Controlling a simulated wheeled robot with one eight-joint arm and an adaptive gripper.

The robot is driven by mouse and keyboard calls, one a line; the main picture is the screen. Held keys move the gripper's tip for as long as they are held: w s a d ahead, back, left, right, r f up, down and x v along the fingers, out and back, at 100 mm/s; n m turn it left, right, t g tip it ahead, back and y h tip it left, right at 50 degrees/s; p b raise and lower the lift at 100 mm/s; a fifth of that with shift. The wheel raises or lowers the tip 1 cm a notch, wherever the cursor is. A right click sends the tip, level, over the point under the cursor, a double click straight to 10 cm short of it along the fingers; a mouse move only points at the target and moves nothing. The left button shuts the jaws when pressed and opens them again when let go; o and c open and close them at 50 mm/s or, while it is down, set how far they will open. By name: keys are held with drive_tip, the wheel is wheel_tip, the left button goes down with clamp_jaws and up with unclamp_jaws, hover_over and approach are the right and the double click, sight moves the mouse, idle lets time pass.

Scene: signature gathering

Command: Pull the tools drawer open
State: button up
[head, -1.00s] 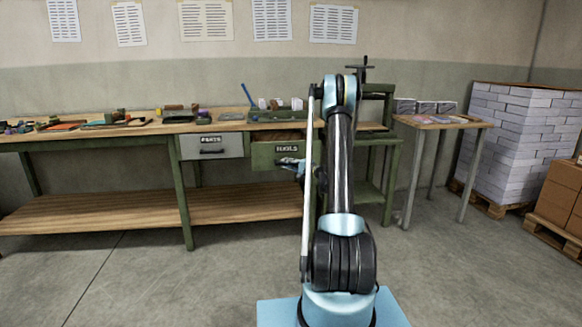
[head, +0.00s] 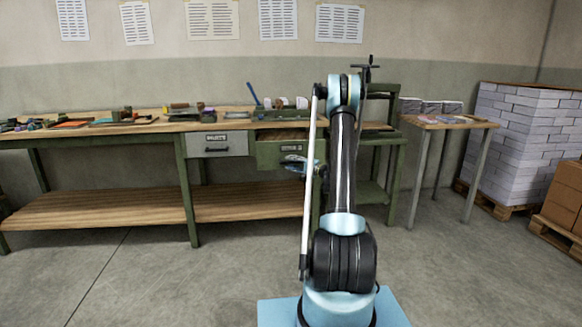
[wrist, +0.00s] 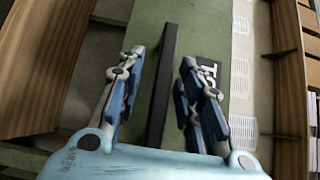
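The tools drawer (head: 268,158) has a green front with a TOOLS label, under the bench in the head view. A brown strip shows above its front, so it looks somewhat out from the bench; how far is unclear. In the wrist view the green front (wrist: 185,35) fills the middle, with the label partly behind a finger. The dark bar handle (wrist: 162,85) runs between the two blue-grey fingers. My gripper (wrist: 165,85) is open around the handle, with visible gaps on both sides. In the head view my gripper (head: 296,163) is at the drawer front, partly hidden by my arm.
The grey parts drawer (head: 222,144) is shut, left of the tools drawer. The bench top (head: 165,127) carries tools and small items. A lower wooden shelf (head: 110,212) runs beneath. A small side table (head: 440,124) and stacked paper (head: 520,140) stand right. The floor in front is clear.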

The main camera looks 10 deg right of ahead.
drive_tip(key=v, duration=1.1)
drive_tip(key=shift+s+d, duration=0.25)
drive_tip(key=shift+d, duration=0.05)
drive_tip(key=shift+a, duration=0.1)
drive_tip(key=s+a+r+n+g+h, duration=0.2)
drive_tip(key=s+a+r+n+g, duration=0.15)
drive_tip(key=s+a+r, duration=0.45)
drive_tip(key=s+a+r+n+g+h, duration=0.1)
drive_tip(key=s+a+g, duration=0.15)
drive_tip(key=s, duration=0.45)
drive_tip(key=s+a+r+n+g+h, duration=0.15)
drive_tip(key=s+a, duration=0.25)
drive_tip(key=s, duration=0.4)
drive_tip(key=s+d+f+n+g+h, duration=0.1)
drive_tip(key=s+d+f+h, duration=0.1)
drive_tip(key=s, duration=0.9)
drive_tip(key=s+d+f+n+g+h, duration=0.1)
drive_tip(key=s+d+f+h, duration=0.1)
drive_tip(key=s, duration=0.9)
drive_tip(key=s+d+f+n+g+h, duration=0.1)
drive_tip(key=s+f+h, duration=0.3)
drive_tip(key=s, duration=0.6)
drive_tip(key=shift+s+d+f, duration=0.4)
drive_tip(key=shift+d+f, duration=0.05)
drive_tip(key=shift+d, duration=0.25)
